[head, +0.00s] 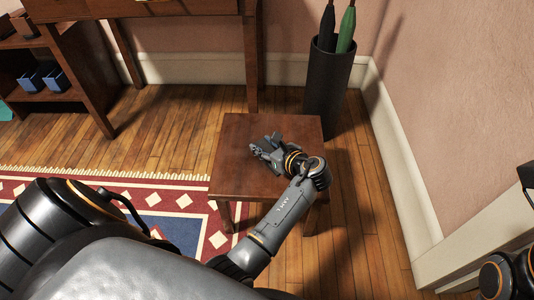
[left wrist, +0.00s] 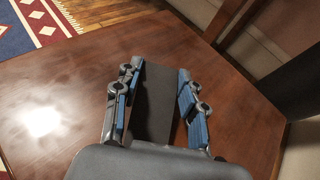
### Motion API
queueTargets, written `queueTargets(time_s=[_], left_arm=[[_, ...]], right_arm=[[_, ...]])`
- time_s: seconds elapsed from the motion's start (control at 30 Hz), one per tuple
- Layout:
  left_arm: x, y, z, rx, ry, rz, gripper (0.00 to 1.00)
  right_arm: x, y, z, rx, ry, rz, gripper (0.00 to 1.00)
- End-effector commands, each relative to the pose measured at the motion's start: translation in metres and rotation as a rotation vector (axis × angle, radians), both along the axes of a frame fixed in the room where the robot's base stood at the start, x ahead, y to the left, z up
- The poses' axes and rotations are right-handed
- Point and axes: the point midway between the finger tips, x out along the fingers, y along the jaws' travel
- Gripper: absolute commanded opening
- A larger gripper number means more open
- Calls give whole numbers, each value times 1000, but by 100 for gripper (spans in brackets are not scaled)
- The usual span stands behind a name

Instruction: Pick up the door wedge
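The door wedge appears to be the dark, flat-sided piece (left wrist: 155,100) on the small wooden table in the left wrist view. It lies between the two fingers of my left gripper (left wrist: 158,78). The fingers, with blue inner pads, stand apart on either side of it, very close to its sides near the tips. A narrow strip of table shows beside the right pad, so I see no firm grip. In the head view my left gripper (head: 265,149) is low over the table and hides the wedge. My right gripper is not clearly seen.
The small wooden table (head: 234,176) stands on a plank floor at the rug's (head: 184,201) edge. A dark cylindrical stand (head: 326,92) with umbrellas is behind it at the right. A wooden desk and shelf stand at the back left. The wall (head: 455,95) closes the right side.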

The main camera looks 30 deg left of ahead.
Motion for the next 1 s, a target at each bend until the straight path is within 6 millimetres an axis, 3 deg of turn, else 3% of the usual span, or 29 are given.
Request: queueTargets(time_s=[0.03, 0.1, 0.57, 0.8, 1.0], left_arm=[[0, 0, 0, 0, 0, 1, 19], [0, 0, 0, 0, 0, 1, 8], [0, 0, 9, 0, 0, 1, 8], [0, 0, 41, 0, -1, -1, 8], [-33, -4, 76, -1, 1, 1, 8]], right_arm=[[0, 0, 0, 0, 0, 0, 32], [0, 0, 0, 0, 0, 0, 32], [-1, -1, 5, 5, -3, 3, 32], [9, -3, -10, 7, 116, 5, 32], [5, -6, -24, 16, 217, 12, 32]])
